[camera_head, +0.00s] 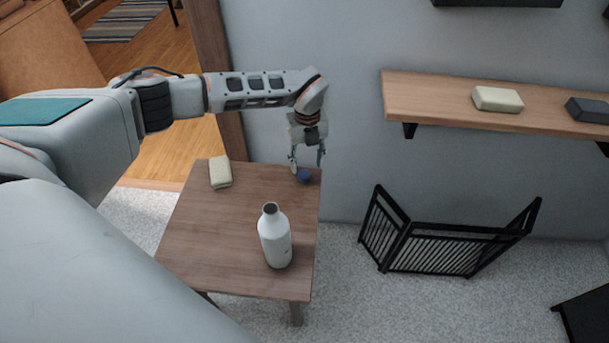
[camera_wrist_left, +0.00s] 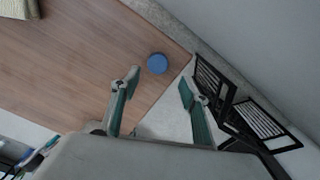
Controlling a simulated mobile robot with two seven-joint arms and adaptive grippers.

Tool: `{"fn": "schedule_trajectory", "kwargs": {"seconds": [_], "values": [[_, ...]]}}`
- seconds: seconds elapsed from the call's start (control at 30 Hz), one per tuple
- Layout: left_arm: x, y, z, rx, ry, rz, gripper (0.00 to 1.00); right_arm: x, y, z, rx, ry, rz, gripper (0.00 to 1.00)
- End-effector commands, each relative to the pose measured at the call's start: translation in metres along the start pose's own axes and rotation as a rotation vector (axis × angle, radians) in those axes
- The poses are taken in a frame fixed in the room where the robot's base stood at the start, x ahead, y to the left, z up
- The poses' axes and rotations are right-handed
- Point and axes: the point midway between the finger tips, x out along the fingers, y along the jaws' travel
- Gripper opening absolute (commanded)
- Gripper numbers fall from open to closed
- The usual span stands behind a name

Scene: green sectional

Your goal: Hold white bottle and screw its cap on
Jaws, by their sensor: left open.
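The white bottle (camera_head: 274,237) stands upright on the wooden table, near its front right, with a dark open mouth at the top. A blue cap (camera_head: 304,176) lies on the table near the far right corner, apart from the bottle. It also shows in the left wrist view as a blue disc (camera_wrist_left: 157,63). My left gripper (camera_head: 307,165) points down over that corner, just above the cap. In the left wrist view its two fingers (camera_wrist_left: 157,88) are spread wide, with the cap a little beyond their tips and nothing between them. My right gripper is not in view.
The wooden table (camera_head: 200,240) also carries a cream block (camera_head: 220,172) at its far left. A wall stands close behind the left gripper. A wall shelf (camera_head: 440,98) holds a cream block (camera_head: 497,99) and a dark block (camera_head: 588,110). A black slatted rack (camera_head: 440,247) stands on the floor at right.

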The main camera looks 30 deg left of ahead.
Motion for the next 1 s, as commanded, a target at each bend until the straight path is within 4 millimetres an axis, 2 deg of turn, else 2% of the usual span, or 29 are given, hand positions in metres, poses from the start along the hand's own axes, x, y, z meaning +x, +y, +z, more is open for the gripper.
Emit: {"fn": "schedule_trajectory", "kwargs": {"seconds": [0.13, 0.27, 0.33, 0.43, 0.6, 0.83, 1.0], "values": [[0.009, 0.002, 0.000, 0.000, 0.003, 0.003, 0.45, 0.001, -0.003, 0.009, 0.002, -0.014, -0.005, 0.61], [0.030, 0.007, 0.001, 0.000, 0.007, 0.008, 0.45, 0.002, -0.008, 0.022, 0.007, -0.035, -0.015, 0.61], [0.042, 0.010, 0.002, -0.001, 0.008, 0.010, 0.45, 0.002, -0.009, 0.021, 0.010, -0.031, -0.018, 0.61], [0.054, 0.009, 0.002, 0.000, 0.007, 0.008, 0.45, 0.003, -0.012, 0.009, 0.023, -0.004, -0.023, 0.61], [0.054, 0.007, 0.004, -0.001, 0.001, 0.002, 0.45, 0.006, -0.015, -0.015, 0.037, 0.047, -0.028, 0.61], [0.052, 0.006, 0.004, 0.000, 0.000, 0.001, 0.45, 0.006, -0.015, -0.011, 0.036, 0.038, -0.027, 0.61], [0.052, 0.007, 0.004, 0.000, 0.001, 0.001, 0.18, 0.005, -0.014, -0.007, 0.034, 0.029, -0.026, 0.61]]}}
